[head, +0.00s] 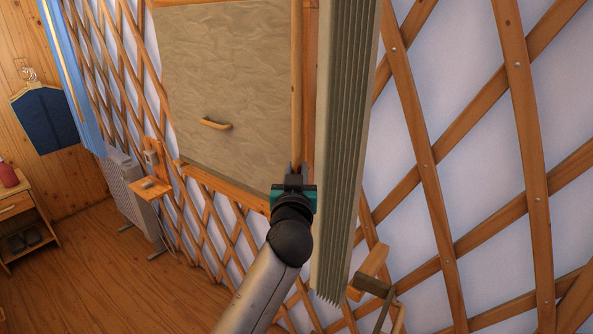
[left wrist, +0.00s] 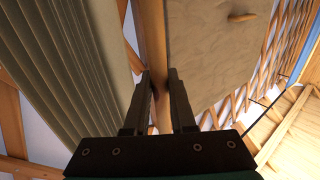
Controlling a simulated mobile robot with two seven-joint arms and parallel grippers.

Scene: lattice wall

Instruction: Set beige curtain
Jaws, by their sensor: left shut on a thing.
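The beige curtain (head: 345,140) hangs in narrow pleats, gathered in a tall strip right of the window panel. It also shows in the left wrist view (left wrist: 60,65), at the left. A slim upright wooden rod (head: 297,85) runs between the curtain and the panel; it also shows in the left wrist view (left wrist: 152,45). My left gripper (head: 295,171) is shut on this rod, just left of the pleats. Its two fingers flank the rod in the left wrist view (left wrist: 160,85). The curtain's top is out of frame. My right gripper is not in view.
A beige panel (head: 220,75) with a wooden handle (head: 215,124) covers the window area. Lattice wall (head: 460,190) runs along both sides. A wooden bracket (head: 371,272) sticks out below the curtain. A heater (head: 130,195) and shelf (head: 22,208) stand left; the floor (head: 120,285) is clear.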

